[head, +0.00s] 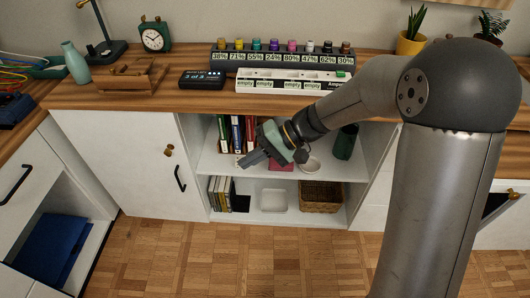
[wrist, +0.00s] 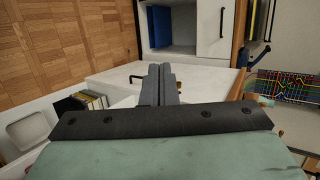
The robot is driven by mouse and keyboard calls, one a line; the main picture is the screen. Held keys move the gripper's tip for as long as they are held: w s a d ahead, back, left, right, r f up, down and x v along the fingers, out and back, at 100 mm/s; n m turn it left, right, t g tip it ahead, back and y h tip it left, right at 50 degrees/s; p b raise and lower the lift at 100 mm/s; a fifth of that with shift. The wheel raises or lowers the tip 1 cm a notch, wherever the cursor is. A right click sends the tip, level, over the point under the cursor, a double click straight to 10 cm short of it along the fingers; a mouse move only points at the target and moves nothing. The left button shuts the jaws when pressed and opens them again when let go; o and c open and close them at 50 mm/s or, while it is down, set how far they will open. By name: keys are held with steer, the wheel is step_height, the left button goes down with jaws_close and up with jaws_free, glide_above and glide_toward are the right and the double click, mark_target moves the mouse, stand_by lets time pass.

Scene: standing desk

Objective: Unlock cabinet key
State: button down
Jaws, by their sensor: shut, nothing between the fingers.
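The white cabinet door (head: 115,160) is shut, left of the open shelves. A brass key (head: 169,150) sticks out near its right edge, with a black bar handle (head: 180,178) below it. My gripper (head: 243,162) is shut and empty, in front of the open shelves to the right of the key and apart from it. In the wrist view its fingers (wrist: 160,72) are pressed together and point toward the white door. The black handle (wrist: 137,78) shows left of them. A small brass bit, likely the key (wrist: 180,86), shows just right of the fingers, partly hidden by them.
The wooden desk top (head: 180,100) overhangs above. An open cabinet with a blue item (head: 48,248) stands at left. The parquet floor in front is clear.

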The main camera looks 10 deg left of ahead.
steer(key=shift+h, duration=0.7)
steer(key=shift+s+d+r+p, duration=0.25)
steer(key=shift+s+d+r, duration=0.15)
steer(key=shift+d, duration=0.15)
steer(key=shift+s+d+r+p, duration=0.3)
steer(key=shift+d+r, duration=0.1)
steer(key=shift+d, duration=0.2)
steer(key=shift+s+d+r+p, duration=0.2)
steer(key=shift+s+d+r, duration=0.2)
steer(key=shift+d, duration=0.15)
steer(key=shift+w, duration=0.1)
